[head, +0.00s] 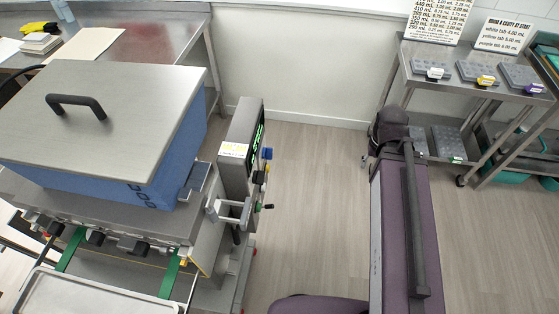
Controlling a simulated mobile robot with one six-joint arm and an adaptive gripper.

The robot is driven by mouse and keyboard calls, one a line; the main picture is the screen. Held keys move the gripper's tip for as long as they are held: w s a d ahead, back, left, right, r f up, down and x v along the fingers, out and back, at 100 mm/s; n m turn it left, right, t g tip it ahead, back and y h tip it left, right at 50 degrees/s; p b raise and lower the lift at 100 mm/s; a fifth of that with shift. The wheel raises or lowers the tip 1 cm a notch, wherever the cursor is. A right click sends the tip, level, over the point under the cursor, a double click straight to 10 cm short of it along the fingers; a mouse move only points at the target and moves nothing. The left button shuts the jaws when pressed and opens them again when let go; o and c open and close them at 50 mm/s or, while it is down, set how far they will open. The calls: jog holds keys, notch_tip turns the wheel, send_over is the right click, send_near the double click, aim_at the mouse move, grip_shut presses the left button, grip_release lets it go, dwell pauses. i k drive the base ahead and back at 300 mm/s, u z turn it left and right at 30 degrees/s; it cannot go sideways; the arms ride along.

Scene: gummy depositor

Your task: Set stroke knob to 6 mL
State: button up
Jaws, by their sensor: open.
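The depositor (95,225) stands at the left, with a blue hopper (172,150) under a closed steel lid (110,115). On its right side is an upright grey control box (240,135) with a green-lit display seen edge-on. Several small controls stick out of the box's right face: a blue one (267,153), a dark one (259,177) and a small crank-like handle with a dark tip (265,207). I cannot tell which is the stroke knob, and no scale or setting is readable. My gripper is not in view.
A steel cart (480,95) at the right holds grey moulds with white, yellow and purple tabs, below signs listing mL values. A steel table (150,45) stands at the back left. A pale tray (95,295) is at the front left.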

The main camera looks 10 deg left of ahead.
aim_at(267, 152)
jog(key=k, duration=1.05)
jog(key=u, duration=0.75)
jog(key=i, duration=0.5)
jog(key=z, duration=0.1)
